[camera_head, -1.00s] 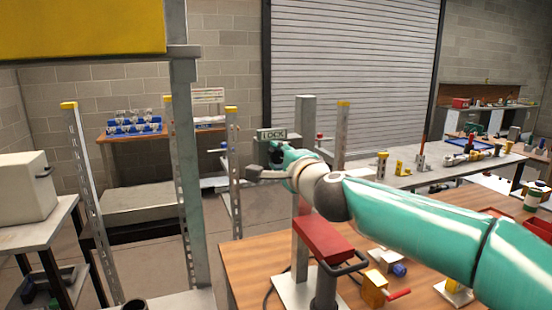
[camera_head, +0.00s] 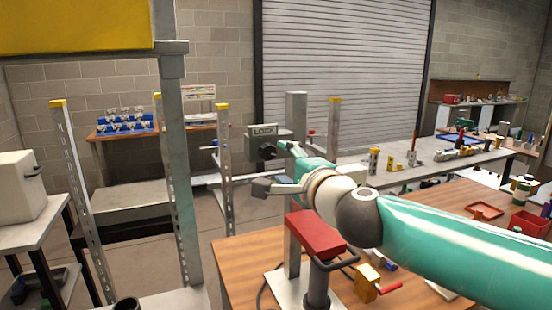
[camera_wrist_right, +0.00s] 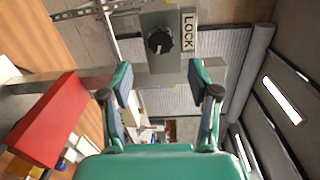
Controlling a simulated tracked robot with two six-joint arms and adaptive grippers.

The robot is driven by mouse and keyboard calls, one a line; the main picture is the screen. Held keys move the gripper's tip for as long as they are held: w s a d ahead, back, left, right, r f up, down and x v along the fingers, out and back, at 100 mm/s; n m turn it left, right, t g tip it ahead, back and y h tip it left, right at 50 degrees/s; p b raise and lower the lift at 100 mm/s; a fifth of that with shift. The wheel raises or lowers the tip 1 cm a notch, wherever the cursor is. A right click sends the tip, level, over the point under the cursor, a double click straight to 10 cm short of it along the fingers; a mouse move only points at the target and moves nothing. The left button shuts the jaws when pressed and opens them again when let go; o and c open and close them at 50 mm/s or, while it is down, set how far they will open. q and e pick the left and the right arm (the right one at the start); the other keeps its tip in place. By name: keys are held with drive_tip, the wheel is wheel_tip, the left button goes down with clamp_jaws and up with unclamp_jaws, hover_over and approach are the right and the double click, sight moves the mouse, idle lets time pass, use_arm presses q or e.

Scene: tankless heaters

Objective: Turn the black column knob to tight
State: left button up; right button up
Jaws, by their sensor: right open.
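The black knob (camera_head: 268,152) sits on a grey box below a LOCK label (camera_head: 263,131), mounted on the grey column (camera_head: 297,108). In the right wrist view the black knob (camera_wrist_right: 159,40) is round with a ridged edge, next to the LOCK label (camera_wrist_right: 189,31). My right gripper (camera_head: 276,168) is open and empty, close in front of the knob and a little below it in the head view. In the right wrist view its two fingers (camera_wrist_right: 162,84) are apart, with the knob beyond them and not between them. My left gripper is not in view.
Upright perforated posts (camera_head: 222,165) stand left of the column.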

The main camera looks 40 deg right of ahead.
drive_tip(key=v, duration=0.4)
idle(0.4)
